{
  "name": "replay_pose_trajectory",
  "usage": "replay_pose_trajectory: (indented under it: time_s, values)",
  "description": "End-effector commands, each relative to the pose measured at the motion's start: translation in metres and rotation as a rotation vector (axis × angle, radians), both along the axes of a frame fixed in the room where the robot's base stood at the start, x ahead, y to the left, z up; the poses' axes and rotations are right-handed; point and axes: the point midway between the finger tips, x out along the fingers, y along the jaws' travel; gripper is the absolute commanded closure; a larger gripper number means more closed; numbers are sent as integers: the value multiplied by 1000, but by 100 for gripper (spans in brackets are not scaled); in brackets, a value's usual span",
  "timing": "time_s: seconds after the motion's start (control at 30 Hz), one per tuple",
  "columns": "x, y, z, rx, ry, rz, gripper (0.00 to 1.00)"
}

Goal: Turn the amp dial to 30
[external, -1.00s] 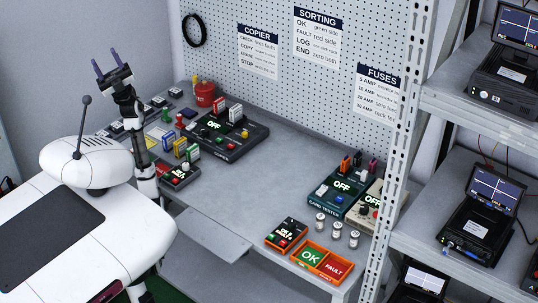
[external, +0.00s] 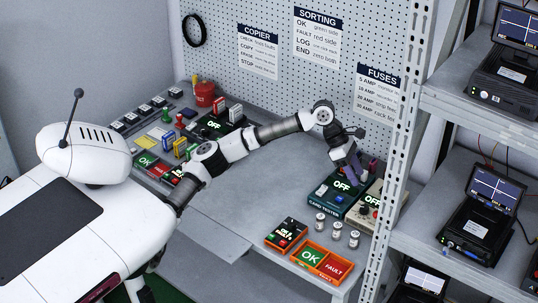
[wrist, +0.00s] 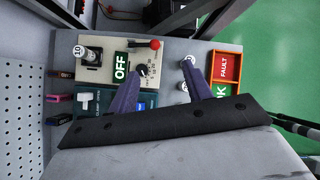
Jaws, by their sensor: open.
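The amp dial looks to be the small dark knob (wrist: 141,70) on the beige tester (wrist: 97,72), beside its OFF display, in the wrist view. Its setting is too small to read. The beige tester also shows in the external view (external: 390,207), partly behind the rack post. My gripper (external: 351,166) is above the back of the two testers in the external view. In the wrist view my gripper (wrist: 163,71) is open and empty, with its left finger near the dial. I cannot tell the height between them.
The teal card tester (external: 328,203) stands left of the beige one. Several small canisters (external: 336,230) and an orange OK/FAULT tray (external: 296,262) sit in front. The rack post (external: 397,150) is close on the right. The bench middle (external: 255,190) is clear.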

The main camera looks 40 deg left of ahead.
Motion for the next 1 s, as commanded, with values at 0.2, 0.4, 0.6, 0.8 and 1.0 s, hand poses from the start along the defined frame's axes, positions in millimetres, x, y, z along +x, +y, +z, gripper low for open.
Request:
replay_pose_trajectory:
  time_s: [0.2, 0.4, 0.6, 0.8, 1.0]
  values:
    - [24, 22, -26, 250, -63, 94, 50]
    - [28, 15, -46, 258, -64, 97, 50]
    - [33, -1, -84, 256, -60, 94, 50]
    - [39, -15, -121, 255, -62, 94, 50]
    - [43, -24, -145, 254, -64, 94, 50]
